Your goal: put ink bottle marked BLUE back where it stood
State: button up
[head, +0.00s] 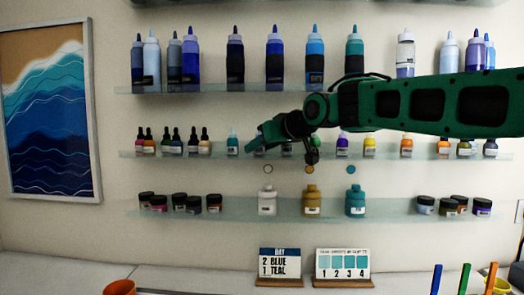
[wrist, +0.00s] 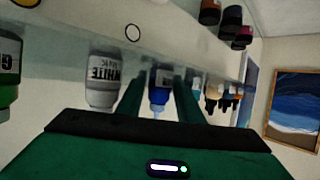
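The wrist view is upside down. In it a dark blue ink bottle (wrist: 161,84) with a pale blue tip sits between the two fingers of my gripper (wrist: 161,90) and fills the gap at their ends. Its label is too small to read. It looks upright, close to the middle shelf's edge; I cannot tell whether its base touches the shelf. In the head view my gripper (head: 262,141) is in front of the middle shelf (head: 218,156), between the teal bottle and the middle bottles, and hides the blue bottle.
A WHITE ink bottle (wrist: 103,78) stands close beside the fingers, with a green one (wrist: 8,80) beyond. A teal ink bottle (head: 232,144) is on the other side. Below are a lower shelf (head: 240,212) with a white bottle (head: 267,202) and a DAY card (head: 279,265).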

jog(key=v, duration=1.2)
jog(key=shift+s, duration=0.15)
